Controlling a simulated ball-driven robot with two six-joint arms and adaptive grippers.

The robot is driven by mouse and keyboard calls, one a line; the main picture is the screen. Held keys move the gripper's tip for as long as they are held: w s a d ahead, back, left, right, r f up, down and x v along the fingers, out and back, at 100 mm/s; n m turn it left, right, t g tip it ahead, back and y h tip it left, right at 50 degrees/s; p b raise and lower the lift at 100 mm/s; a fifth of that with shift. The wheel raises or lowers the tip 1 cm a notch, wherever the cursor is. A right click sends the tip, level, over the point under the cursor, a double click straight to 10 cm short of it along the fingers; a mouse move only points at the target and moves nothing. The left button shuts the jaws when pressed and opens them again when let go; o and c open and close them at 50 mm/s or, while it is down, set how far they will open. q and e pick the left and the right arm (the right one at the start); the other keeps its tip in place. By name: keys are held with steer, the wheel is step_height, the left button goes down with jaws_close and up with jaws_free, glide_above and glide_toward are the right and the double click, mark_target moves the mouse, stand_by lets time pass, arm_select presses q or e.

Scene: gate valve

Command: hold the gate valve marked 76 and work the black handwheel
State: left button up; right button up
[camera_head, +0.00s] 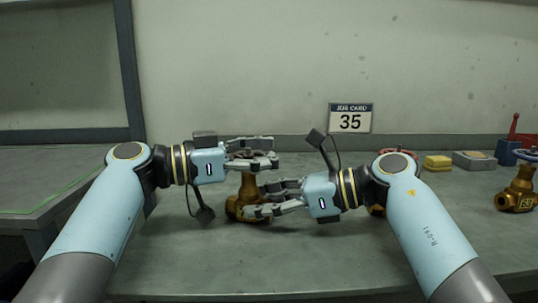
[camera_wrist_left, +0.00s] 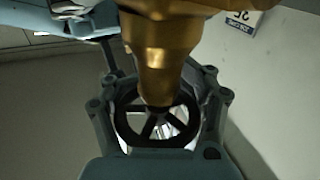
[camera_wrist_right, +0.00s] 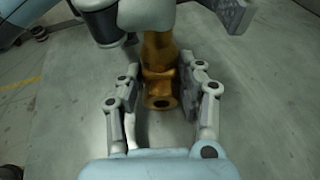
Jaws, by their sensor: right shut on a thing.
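A brass gate valve (camera_head: 247,186) stands upright on the bench, its number not readable from here. Its black handwheel (camera_wrist_left: 157,125) shows in the left wrist view, between the fingers of my left gripper (camera_head: 268,153). These fingers are spread around the wheel at the top of the valve; whether they touch it I cannot tell. My right gripper (camera_head: 258,197) is shut on the valve body lower down, one finger on each side. The valve body also shows in the right wrist view (camera_wrist_right: 160,75), with its open port facing that camera.
A job card (camera_head: 350,118) by the wall reads 35. A red handwheel (camera_head: 400,151) is partly hidden by my right arm.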

arm_select(q)
steer(key=shift+s+g, duration=0.1)
steer(key=shift+g, duration=0.2)
steer(key=shift+c, duration=0.6)
steer(key=shift+f+m+g, duration=0.1)
steer(key=shift+m+g, duration=0.2)
steer(key=shift+m, duration=0.1)
steer(key=m+g, duration=0.2)
steer(key=g, duration=0.1)
steer(key=s+m+g, duration=0.1)
steer(key=g, duration=0.1)
steer(key=shift+s+m+g+h, duration=0.1)
steer(key=shift+m+g+h, duration=0.3)
steer(key=shift+c, duration=0.2)
steer(key=shift+s+a+m+g+y, duration=0.1)
steer(key=shift+s+m+g+y, duration=0.2)
steer(key=shift+m+g, duration=0.6)
steer(key=shift+s+m+g+y, duration=0.1)
steer(key=shift+m+g+y, duration=0.35)
steer(key=shift+g, duration=0.8)
steer(key=shift+s+a+m+g+y, duration=0.1)
steer(key=shift+s+m+g+y, duration=0.15)
steer(key=shift+m+g, duration=0.65)
steer(key=shift+s+g, duration=0.1)
steer(key=shift+g, duration=0.35)
steer(key=o, duration=1.4)
steer(key=shift+o, duration=0.2)
steer(key=shift+d, duration=0.1)
step_height(320, 180, up, 10)
